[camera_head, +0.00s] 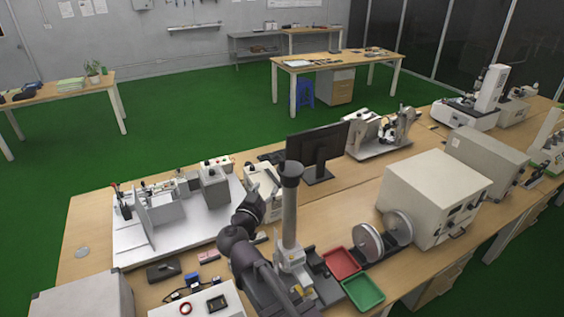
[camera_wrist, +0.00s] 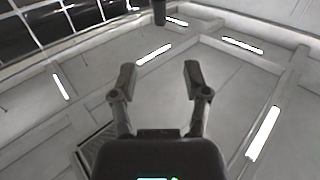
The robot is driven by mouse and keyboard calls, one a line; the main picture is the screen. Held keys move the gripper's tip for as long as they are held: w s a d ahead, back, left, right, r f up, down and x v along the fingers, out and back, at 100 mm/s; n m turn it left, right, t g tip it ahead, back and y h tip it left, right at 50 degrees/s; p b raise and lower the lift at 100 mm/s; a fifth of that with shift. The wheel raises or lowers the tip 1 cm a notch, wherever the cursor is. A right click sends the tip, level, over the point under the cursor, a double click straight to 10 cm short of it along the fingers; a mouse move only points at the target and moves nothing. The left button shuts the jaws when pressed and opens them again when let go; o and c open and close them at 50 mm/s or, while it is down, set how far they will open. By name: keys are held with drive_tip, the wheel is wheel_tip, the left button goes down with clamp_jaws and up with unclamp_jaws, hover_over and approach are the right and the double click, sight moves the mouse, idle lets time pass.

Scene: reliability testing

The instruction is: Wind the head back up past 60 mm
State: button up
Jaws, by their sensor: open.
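A test stand with a pale upright column (camera_head: 289,222) and a dark round cap stands on the near bench. A small whitish head with a yellow patch (camera_head: 296,260) sits low at the column; its scale and any reading are too small to make out. My dark arm passes just left of the column in the head view, and my gripper's fingers cannot be made out there. In the wrist view my gripper (camera_wrist: 160,76) is open, with nothing between its fingers. It faces the ceiling, and a dark cylindrical thing (camera_wrist: 159,12) shows beyond the fingertips; I cannot tell what it is.
A red tray (camera_head: 341,263) and a green tray (camera_head: 363,290) lie right of the stand. Two grey discs (camera_head: 368,243) and a large beige instrument (camera_head: 434,198) stand farther right. A monitor (camera_head: 318,148) stands behind. A white platform with fixtures (camera_head: 128,245) is at left.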

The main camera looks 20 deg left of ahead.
sight(281, 164)
drive_tip(key=shift+w, duration=0.1)
drive_tip(key=w, duration=1.3)
drive_tip(key=shift+w+a, duration=0.3)
drive_tip(key=shift+a, duration=0.1)
drive_tip(key=shift+c, duration=0.2)
clamp_jaws()
